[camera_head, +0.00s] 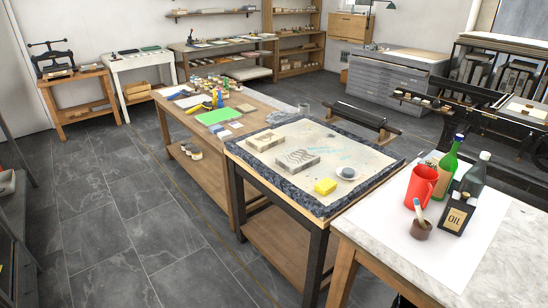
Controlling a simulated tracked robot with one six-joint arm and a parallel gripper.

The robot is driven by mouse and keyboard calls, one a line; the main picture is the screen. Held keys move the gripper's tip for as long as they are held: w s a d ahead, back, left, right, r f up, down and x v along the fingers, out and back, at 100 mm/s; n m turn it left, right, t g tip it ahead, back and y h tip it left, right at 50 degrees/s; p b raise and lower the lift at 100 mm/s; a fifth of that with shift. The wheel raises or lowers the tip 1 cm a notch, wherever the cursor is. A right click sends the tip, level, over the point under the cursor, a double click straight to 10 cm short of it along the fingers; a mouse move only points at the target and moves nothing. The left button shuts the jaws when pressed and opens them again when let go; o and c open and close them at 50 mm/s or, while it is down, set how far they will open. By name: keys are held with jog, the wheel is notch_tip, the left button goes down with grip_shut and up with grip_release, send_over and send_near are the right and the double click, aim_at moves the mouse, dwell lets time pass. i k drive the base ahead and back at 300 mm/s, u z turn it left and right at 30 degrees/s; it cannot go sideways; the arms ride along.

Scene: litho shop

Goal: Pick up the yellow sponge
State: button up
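The yellow sponge (325,187) is a small bright block. It lies on the pale stone slab (345,160) with a dark rough edge, on the middle table, towards the slab's front right. A small pale dish with a dark round thing (346,173) sits just right of the sponge, with a narrow gap between them. A grey patterned block (297,160) lies to the left of the sponge, and a cream open frame-like block (265,140) lies further back left. Nothing covers the sponge. My gripper is not in view.
A white-topped table (440,255) at the front right bears a red jug (421,187), an oil container (455,217), two bottles and a small brown pot (421,230). A wooden bench with a green mat (214,117) stands behind left. The tiled floor (110,220) at left is clear.

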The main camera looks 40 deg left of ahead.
aim_at(327, 186)
jog(key=u, duration=1.7)
